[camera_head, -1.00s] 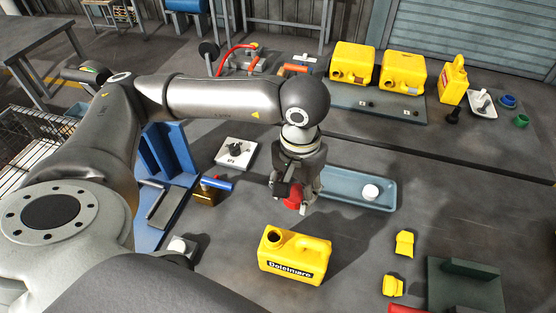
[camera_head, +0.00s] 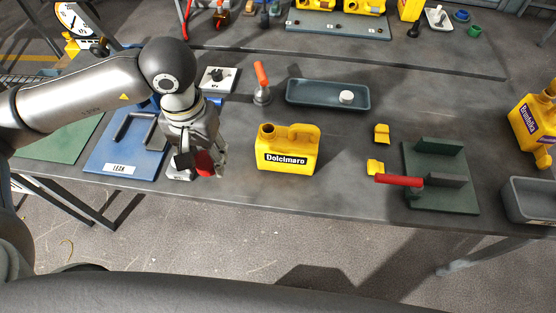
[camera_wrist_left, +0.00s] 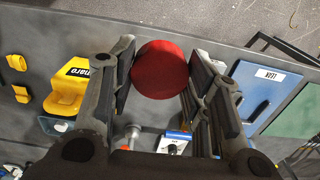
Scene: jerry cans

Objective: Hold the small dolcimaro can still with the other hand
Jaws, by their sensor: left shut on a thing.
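The yellow Dolcimaro can (camera_head: 290,165) stands upright on the workbench in the middle of the head view. Its spout at the upper left looks open, its handle is at the upper right. Part of it also shows at the left of the left wrist view (camera_wrist_left: 66,92). My left gripper (camera_head: 203,167) is to the left of the can, apart from it, shut on a round red cap (camera_wrist_left: 160,69). The cap is between the fingers, above the bench's front edge. No gripper touches the can. My right gripper is not in view.
A blue-grey tray (camera_head: 300,101) with a white round piece (camera_head: 347,97) lies behind the can. Two yellow pieces (camera_head: 381,133) and a green fixture (camera_head: 440,195) with a red handle (camera_head: 399,180) are at right. A blue board (camera_head: 110,150) is at left.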

